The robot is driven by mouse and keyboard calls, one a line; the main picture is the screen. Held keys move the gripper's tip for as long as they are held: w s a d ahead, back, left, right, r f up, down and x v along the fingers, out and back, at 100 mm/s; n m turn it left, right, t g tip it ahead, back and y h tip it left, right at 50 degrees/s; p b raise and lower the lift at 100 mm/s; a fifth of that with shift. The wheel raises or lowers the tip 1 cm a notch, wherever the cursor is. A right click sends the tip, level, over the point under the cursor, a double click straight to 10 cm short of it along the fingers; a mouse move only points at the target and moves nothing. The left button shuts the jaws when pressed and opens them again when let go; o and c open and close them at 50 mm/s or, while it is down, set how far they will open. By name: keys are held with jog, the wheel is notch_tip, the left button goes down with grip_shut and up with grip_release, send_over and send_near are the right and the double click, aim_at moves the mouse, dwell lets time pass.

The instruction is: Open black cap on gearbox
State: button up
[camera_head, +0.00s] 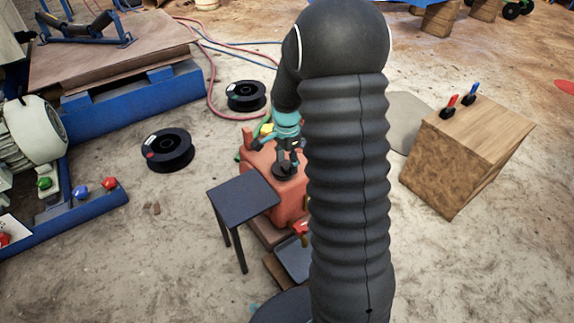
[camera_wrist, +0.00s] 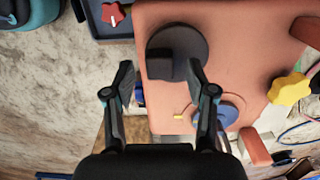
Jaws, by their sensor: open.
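The orange-red gearbox (camera_head: 290,198) stands near the middle of the head view, partly hidden by my arm. Its top fills much of the wrist view (camera_wrist: 262,45). The black cap (camera_wrist: 178,46) is a round disc with a raised dark grip, at the gearbox's left edge in the wrist view. It also shows in the head view (camera_head: 283,172), under my gripper (camera_head: 287,157). My gripper is open in the wrist view (camera_wrist: 161,70). Its fingertips are at the cap's near side, the right one close to the raised grip. I cannot tell whether they touch it.
A yellow knob (camera_wrist: 289,89) and a round blue part (camera_wrist: 228,113) are on the gearbox. A small dark table (camera_head: 243,193) stands left of it, and a wooden box (camera_head: 465,150) stands to the right. Black spools (camera_head: 168,150) lie on the floor.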

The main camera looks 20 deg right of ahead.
jog(key=shift+f, duration=0.55)
grip_shut()
jog(key=shift+r, duration=0.15)
